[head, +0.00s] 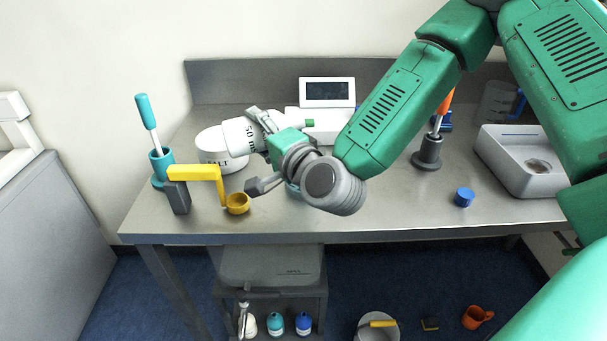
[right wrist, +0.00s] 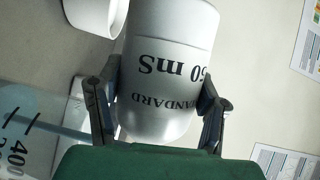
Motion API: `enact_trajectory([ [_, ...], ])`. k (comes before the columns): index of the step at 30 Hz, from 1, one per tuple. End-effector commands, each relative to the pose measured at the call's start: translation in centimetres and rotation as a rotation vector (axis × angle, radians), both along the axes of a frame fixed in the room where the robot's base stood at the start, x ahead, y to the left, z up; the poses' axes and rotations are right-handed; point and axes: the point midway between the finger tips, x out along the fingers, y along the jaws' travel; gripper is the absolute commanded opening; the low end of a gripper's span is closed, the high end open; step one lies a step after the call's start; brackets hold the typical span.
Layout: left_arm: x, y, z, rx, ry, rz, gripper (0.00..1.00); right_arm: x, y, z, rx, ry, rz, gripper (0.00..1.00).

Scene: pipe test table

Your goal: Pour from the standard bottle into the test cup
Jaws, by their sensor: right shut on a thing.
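The white standard bottle (head: 240,136) is held tilted, far from upright, in my right gripper (head: 268,132) above the table. In the right wrist view the bottle (right wrist: 165,70) sits between both fingers, its "50 mS STANDARD" print upside down. Its mouth is not clearly seen. A clear vessel (right wrist: 30,125) with black marks and a bluish tint shows at the lower left of the right wrist view; I cannot tell for sure that it is the test cup. In the head view my gripper and wrist mostly hide what stands below them. My left gripper is not in view.
A white tub (head: 215,155) stands beside the bottle. The front right has free room.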

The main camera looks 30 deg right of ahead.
Motion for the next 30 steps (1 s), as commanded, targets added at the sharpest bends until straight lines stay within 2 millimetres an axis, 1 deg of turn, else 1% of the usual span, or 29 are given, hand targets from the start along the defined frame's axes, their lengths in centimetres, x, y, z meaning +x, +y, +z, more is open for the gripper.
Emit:
enact_trajectory([
  [14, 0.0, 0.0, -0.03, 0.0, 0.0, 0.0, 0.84, 0.02, 0.02, 0.03, 0.001, -0.002, 0.0, 0.19],
  [20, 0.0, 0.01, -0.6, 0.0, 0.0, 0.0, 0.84, 0.01, 0.02, -0.17, 0.019, -0.008, 0.0, 0.19],
  [30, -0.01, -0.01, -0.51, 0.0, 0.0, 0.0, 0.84, 0.01, 0.02, -0.05, 0.02, -0.009, 0.0, 0.19],
])
